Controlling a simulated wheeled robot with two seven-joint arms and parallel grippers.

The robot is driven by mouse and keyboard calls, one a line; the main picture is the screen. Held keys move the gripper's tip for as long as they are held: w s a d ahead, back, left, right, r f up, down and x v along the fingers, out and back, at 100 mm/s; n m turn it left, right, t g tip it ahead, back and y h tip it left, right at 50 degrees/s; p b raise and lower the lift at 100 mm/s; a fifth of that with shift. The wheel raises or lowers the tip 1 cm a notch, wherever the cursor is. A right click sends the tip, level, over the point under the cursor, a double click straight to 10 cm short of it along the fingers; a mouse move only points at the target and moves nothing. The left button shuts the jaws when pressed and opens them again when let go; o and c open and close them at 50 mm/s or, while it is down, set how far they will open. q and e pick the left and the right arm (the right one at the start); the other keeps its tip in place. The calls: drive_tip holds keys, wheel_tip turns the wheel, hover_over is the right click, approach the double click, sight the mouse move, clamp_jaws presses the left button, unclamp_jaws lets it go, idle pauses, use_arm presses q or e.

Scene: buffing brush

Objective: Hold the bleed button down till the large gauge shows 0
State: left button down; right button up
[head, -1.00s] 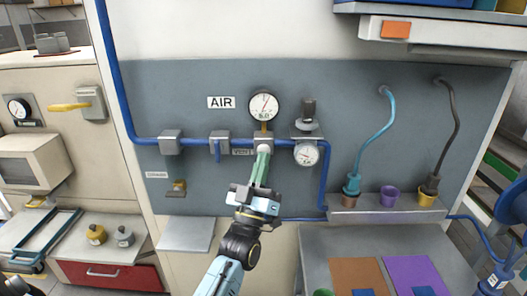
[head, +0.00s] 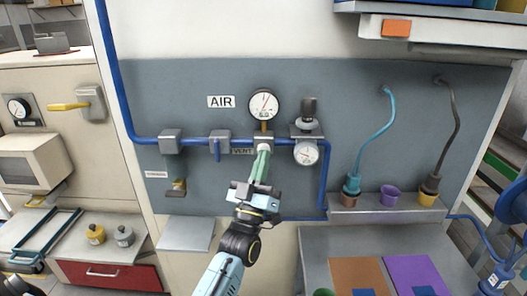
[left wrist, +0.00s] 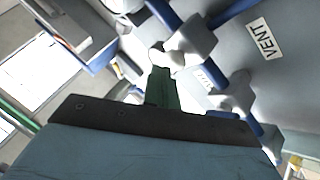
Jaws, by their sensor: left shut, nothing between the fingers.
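The large gauge (head: 264,104) is a round white dial on the grey wall panel, and its needle points up and slightly right, away from straight down. I cannot read its number. Below it a pipe block carries a pale round button (head: 263,147). My left gripper (head: 262,154), with green fingers, is shut and empty. Its tips are at the button and seem to touch it. In the left wrist view the green fingers (left wrist: 160,72) end at the whitish button (left wrist: 158,57). How far the button is pressed cannot be told. My right gripper is not in view.
A smaller gauge (head: 306,153) and a dark-knobbed regulator (head: 308,112) sit just right of the button. A blue-handled valve (head: 217,148) is on the pipe to the left, near the VENT label (head: 242,151). A shelf with cups (head: 389,197) juts out at right.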

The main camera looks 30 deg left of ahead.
use_arm(q)
drive_tip(key=shift+w+a, duration=0.3)
drive_tip(key=shift+w, duration=0.15)
idle(0.8)
idle(3.7)
drive_tip(key=shift+s+d, duration=0.45)
drive_tip(key=shift+s, duration=0.35)
drive_tip(key=shift+p, duration=0.3)
drive_tip(key=shift+s+d+p, duration=0.3)
drive_tip(key=shift+s+d, duration=0.15)
drive_tip(key=shift+s, duration=0.25)
drive_tip(key=shift+s+d+p, duration=0.35)
drive_tip(key=shift+s+d, duration=0.1)
drive_tip(key=shift+s, duration=0.25)
drive_tip(key=shift+s+d+p, duration=0.3)
drive_tip(key=shift+s+d, duration=0.15)
drive_tip(key=shift+s, duration=0.25)
